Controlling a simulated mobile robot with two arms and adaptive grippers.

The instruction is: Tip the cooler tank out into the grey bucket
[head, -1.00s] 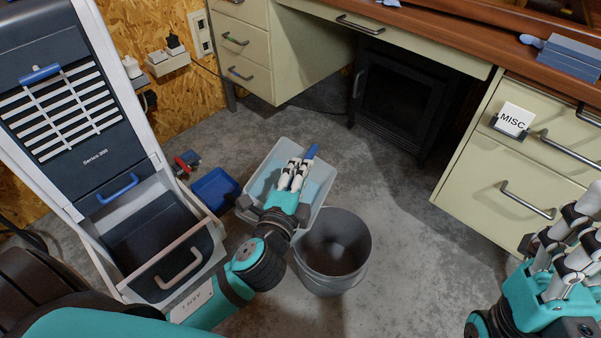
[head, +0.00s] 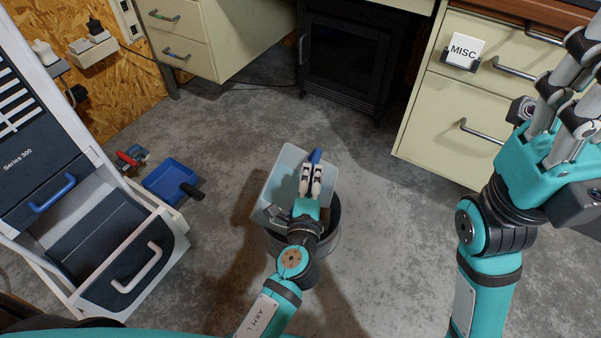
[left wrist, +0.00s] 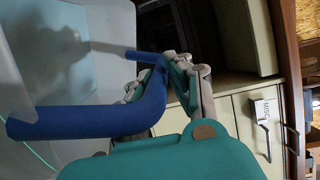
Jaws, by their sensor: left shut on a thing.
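The cooler tank (head: 274,186) is a pale, translucent tub with a blue handle. My left gripper (head: 311,172) is shut on this handle (left wrist: 95,118). The tank is held over the left and far part of the grey bucket (head: 332,238) and looks tilted. The bucket stands on the floor, partly hidden by the tank and my left arm. In the left wrist view the tank wall (left wrist: 70,50) fills the left side. I cannot tell how much liquid is inside, and no stream shows. My right gripper (head: 572,90) is raised at the right, open and empty.
The cooler body (head: 45,165) stands at the left with its lower drawer (head: 130,275) out. A blue dustpan (head: 168,182) lies beside it. Cream drawer units (head: 435,125) and a dark cabinet (head: 345,65) stand behind. The floor around the bucket is mostly clear.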

